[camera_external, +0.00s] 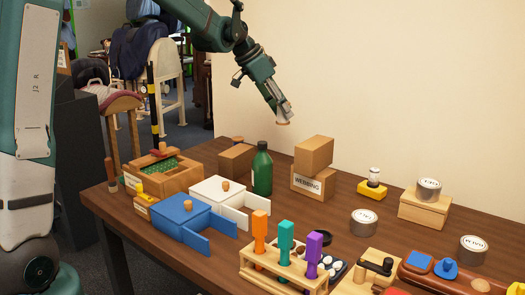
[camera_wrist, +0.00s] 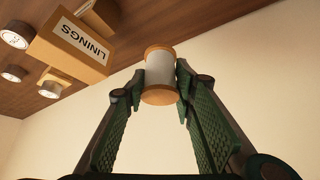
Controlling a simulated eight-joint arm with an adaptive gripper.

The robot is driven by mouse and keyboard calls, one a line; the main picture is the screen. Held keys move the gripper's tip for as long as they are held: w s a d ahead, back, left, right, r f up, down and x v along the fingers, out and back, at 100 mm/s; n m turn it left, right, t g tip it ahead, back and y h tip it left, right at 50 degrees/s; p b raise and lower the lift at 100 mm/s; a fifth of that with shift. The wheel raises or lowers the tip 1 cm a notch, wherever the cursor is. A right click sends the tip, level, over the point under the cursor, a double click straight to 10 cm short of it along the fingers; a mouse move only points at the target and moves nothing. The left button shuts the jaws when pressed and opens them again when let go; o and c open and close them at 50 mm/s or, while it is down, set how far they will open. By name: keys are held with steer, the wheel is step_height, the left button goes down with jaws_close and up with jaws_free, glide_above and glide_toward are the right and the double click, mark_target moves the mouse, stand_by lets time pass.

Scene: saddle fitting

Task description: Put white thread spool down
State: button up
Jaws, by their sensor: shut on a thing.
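The white thread spool (camera_wrist: 160,72) has wooden end discs and a white middle. In the wrist view it sits between the two fingertips of my gripper (camera_wrist: 161,82), which is shut on its sides. In the external view my gripper (camera_external: 284,115) is raised well above the far part of the table, pointing down and to the right. The spool (camera_external: 283,122) shows there as a small wooden end at the fingertips, with most of it hidden. It touches nothing below. Another white spool (camera_external: 374,177) stands on a yellow block on the table.
Blue box (camera_external: 185,221), white box (camera_external: 218,193) and a tool rack (camera_external: 287,270) stand nearer.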

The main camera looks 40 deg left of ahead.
mark_target(288, 103)
step_height(288, 103, up, 3)
steer(key=shift+r, duration=0.15)
steer(key=shift+d+r, duration=0.2)
steer(key=shift+r, duration=0.1)
steer(key=s+d+m+g+h+p, duration=0.25)
steer(key=s+d+m+p, duration=0.3)
steer(key=s+d, duration=0.85)
steer(key=s+d+m+g+h+p, duration=0.1)
steer(key=s+d+m+g+p, duration=0.35)
steer(key=s+d, duration=1.05)
step_height(288, 103, down, 11)
steer(key=w+d+m+t, duration=0.1)
steer(key=w, duration=0.1)
steer(key=shift+w+d+m, duration=0.25)
steer(key=shift+d+m, duration=0.05)
steer(key=shift+m, duration=0.1)
steer(key=shift+f+y, duration=0.2)
steer(key=shift+y, duration=0.05)
steer(key=shift+f+b, duration=0.45)
steer(key=shift+f, duration=2.35)
